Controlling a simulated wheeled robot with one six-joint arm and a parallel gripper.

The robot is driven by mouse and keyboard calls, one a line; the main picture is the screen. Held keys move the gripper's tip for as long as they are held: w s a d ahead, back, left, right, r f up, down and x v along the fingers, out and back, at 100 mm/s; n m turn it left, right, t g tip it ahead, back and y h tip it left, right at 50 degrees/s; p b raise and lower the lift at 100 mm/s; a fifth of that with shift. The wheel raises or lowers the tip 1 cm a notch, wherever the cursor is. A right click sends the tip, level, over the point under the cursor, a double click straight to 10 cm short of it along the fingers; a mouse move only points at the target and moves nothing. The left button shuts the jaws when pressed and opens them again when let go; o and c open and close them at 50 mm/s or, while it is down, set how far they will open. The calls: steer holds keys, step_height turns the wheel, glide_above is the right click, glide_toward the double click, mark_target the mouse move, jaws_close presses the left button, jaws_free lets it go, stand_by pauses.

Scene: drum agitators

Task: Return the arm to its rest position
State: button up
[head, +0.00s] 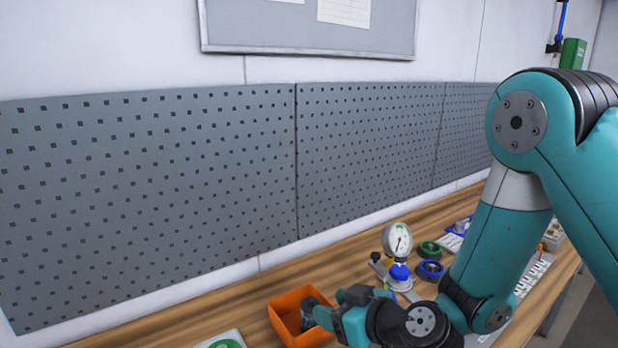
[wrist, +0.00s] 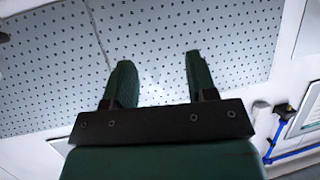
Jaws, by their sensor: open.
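My arm, teal with grey and black joints, fills the right side of the head view and bends down over the wooden bench. My gripper (wrist: 157,75) shows in the wrist view with its two dark green fingers apart and nothing between them. The fingers point toward the perforated grey wall panel (wrist: 230,40). In the head view the wrist is low, just right of an orange bin, and the fingertips cannot be made out clearly.
The orange bin (head: 287,322) with dark parts stands on the wooden bench (head: 252,318). The pegboard (head: 150,190) lines the wall behind.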

steer(key=s+d+g+h+b, duration=0.1)
steer(key=s+d+g+b, duration=0.2)
steer(key=s, duration=0.4)
steer(key=s+d+r+m+g+h+b, duration=0.1)
steer(key=s+d+g+h+b, duration=0.1)
steer(key=s, duration=0.5)
steer(key=s+d+g+h+b, duration=0.2)
steer(key=s+d+g+b, duration=0.2)
steer(key=s+b, duration=0.3)
steer(key=shift+s+d+r+m, duration=0.35)
steer(key=shift+s+d+m, duration=0.1)
steer(key=shift+d, duration=0.2)
stand_by(0.3)
